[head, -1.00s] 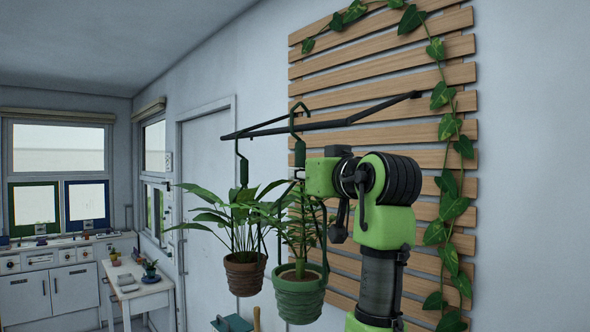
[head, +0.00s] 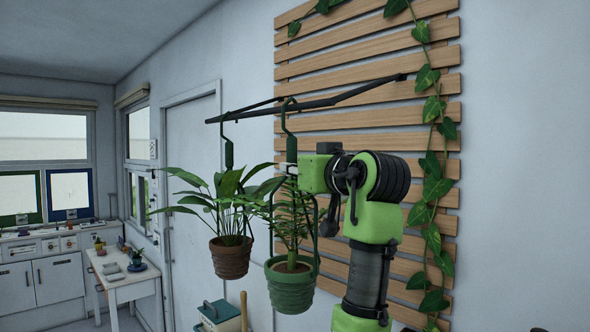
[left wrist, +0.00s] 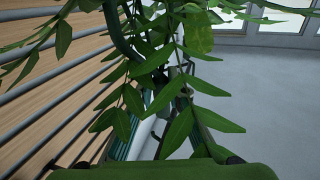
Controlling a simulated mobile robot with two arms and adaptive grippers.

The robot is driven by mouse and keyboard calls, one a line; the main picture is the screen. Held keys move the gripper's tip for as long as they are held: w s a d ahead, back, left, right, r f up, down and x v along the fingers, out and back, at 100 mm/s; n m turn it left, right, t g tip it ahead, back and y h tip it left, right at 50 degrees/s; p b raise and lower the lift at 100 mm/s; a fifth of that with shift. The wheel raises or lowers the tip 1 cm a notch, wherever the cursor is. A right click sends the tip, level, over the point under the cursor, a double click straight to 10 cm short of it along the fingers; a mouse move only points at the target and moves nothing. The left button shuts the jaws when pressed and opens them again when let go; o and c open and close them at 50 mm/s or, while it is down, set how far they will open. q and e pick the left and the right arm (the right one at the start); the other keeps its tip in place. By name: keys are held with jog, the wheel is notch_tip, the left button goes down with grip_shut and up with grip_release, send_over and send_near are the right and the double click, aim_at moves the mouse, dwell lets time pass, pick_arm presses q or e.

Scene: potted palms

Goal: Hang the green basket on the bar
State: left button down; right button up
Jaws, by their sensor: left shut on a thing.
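The green basket (head: 290,290) is a green pot with a leafy plant and a dark green hanger with a hook. My left gripper (head: 287,169) is shut on its hanger, below the hook. The hook (head: 287,102) is at the dark bar (head: 255,113), its curved top slightly above the rod. I cannot tell whether it bears on the bar. The basket hangs upright. In the left wrist view, the plant's leaves (left wrist: 150,60) hide most of the basket and the fingertips. My right gripper is in neither view.
A brown pot (head: 230,260) with a plant hangs from the bar's left end, close beside the green basket. A slatted wooden trellis (head: 370,50) with a vine is on the wall behind. A white table (head: 125,280) stands at the left. A teal box (head: 220,312) sits below.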

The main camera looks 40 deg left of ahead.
pick_arm(q)
jog(key=c, duration=1.9)
grip_release()
jog(key=shift+d, duration=0.1)
jog(key=v, duration=1.2)
